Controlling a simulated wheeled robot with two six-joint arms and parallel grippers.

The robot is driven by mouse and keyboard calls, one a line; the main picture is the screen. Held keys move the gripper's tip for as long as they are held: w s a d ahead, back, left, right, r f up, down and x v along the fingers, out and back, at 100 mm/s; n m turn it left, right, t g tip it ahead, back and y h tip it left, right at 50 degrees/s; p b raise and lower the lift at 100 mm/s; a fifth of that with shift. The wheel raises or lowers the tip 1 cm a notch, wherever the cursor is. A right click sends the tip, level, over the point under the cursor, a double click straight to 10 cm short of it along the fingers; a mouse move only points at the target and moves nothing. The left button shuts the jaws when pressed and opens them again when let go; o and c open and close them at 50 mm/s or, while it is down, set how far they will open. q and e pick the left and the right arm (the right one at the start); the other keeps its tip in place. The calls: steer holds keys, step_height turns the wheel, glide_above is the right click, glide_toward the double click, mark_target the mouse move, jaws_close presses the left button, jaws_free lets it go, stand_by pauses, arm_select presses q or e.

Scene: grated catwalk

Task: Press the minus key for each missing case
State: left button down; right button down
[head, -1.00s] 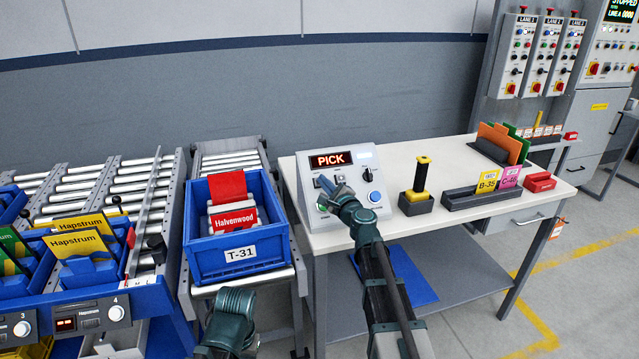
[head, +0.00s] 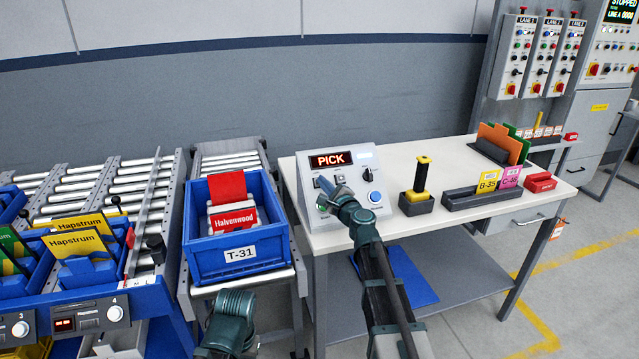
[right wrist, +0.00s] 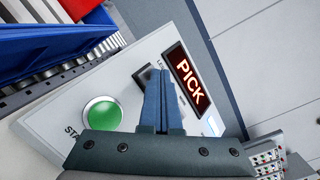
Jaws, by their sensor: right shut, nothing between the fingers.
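The grey control box (head: 356,157) on the white table has a lit display reading PICK (head: 330,160), small keys, a black knob and a blue button. My right gripper (head: 331,184) is shut and empty over the key area of its sloped face. In the right wrist view its fingertips (right wrist: 164,72) are near the display (right wrist: 188,80) and partly cover a key; no minus sign is readable and contact is unclear. A green button (right wrist: 102,113) is beside the fingers. Blue tote T-31 (head: 238,264) holds cases labelled Halvenwood (head: 234,221) under a red card. My left gripper's fingers are out of view.
A black-and-yellow handle (head: 420,178) in a holder and a card rack (head: 470,201) stand right of the box. Blue bins with Hapstrum cards (head: 77,243) are on the left rollers. The table front right of my arm is clear.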

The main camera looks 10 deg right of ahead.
steer(key=shift+w+f, duration=0.3)
stand_by(0.4)
steer(key=shift+s+r, duration=0.1)
steer(key=shift+s+r+p, duration=0.6)
steer(key=shift+s+r, duration=0.15)
steer(key=shift+s, duration=0.05)
stand_by(0.3)
steer(key=s+r+p, duration=0.3)
steer(key=shift+s+d+r+p, duration=0.1)
steer(key=shift+s+r+p, duration=0.15)
steer(key=shift+r+p, duration=0.05)
stand_by(0.3)
